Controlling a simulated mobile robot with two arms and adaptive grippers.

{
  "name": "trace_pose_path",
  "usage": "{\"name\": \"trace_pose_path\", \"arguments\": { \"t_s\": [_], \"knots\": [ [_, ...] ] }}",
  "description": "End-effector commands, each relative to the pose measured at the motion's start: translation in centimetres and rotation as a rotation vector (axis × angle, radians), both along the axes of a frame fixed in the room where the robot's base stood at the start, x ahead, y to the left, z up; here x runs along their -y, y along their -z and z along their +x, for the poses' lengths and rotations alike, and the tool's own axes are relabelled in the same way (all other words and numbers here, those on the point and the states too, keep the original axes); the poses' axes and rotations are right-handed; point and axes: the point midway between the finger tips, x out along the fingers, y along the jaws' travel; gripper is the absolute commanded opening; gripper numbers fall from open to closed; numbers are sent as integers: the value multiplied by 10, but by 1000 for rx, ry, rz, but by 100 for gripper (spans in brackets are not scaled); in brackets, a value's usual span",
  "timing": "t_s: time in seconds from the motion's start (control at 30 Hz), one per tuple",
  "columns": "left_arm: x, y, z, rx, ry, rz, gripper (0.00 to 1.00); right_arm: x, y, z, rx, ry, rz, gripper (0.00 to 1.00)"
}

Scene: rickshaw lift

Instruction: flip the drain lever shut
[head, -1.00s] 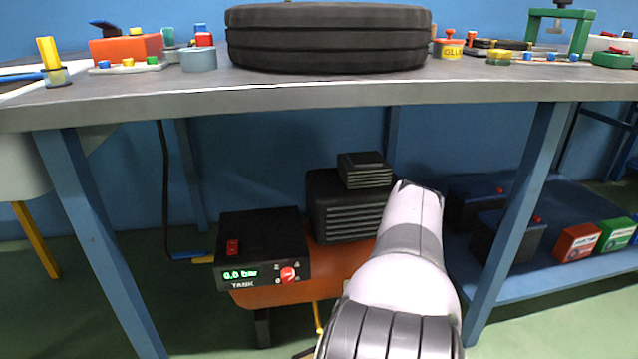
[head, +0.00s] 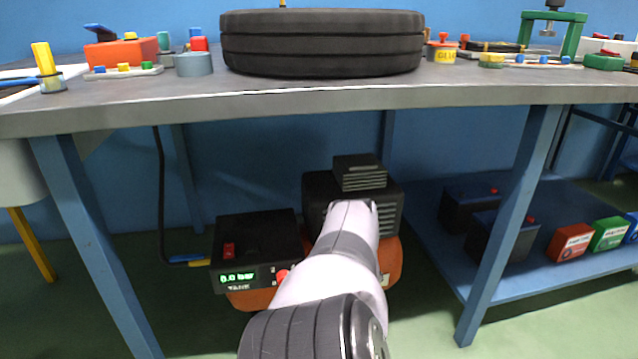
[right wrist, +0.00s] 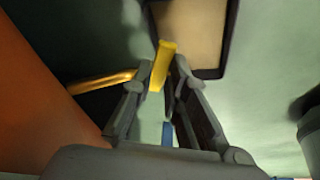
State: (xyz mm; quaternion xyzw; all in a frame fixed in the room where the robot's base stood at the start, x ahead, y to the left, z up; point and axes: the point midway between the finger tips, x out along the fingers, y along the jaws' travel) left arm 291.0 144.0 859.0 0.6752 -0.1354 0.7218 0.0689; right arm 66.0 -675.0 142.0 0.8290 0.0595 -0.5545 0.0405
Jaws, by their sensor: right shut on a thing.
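The yellow drain lever (right wrist: 166,52) shows in the right wrist view, between the fingers of my right gripper (right wrist: 163,74), which is shut on it. A brass pipe (right wrist: 103,82) runs up to the left finger, and a small blue part (right wrist: 167,134) shows lower between the fingers. The orange tank (right wrist: 38,110) fills the left of that view. In the head view the orange tank (head: 252,299) lies under the bench, and my right arm covers its middle and hides the lever and the right gripper. My left gripper is not in view.
A black control box (head: 252,243) with a green readout sits on the tank. The grey workbench (head: 290,99) with a black tyre (head: 322,42) is above. A blue bench leg (head: 507,225) and a low shelf (head: 540,279) with boxes stand at right.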

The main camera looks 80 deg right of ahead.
Motion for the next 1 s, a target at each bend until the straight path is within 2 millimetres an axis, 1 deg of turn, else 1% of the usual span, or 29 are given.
{"name": "trace_pose_path", "arguments": {
  "t_s": [0.13, 0.5, 0.53, 0.6, 0.83, 1.0],
  "knots": [
    [-1, -3, -1, 8, 1, -9, 35, -1, 2, -3, 1, -15, 4, 0],
    [-1, -3, -1, 5, 2, -13, 35, -1, 1, -3, 2, -17, 5, 0],
    [-1, -3, -1, 5, 2, -13, 35, -1, 1, -3, 2, -17, 5, 15],
    [-1, -3, -1, 6, 2, -12, 35, -1, 1, -3, 2, -17, 5, 20],
    [-1, -2, -2, 6, 2, -9, 35, 0, 1, -3, 2, -17, 2, 35],
    [-1, -2, -2, 6, 2, -7, 35, 0, 0, -3, 1, -17, 1, 35]
  ]
}}
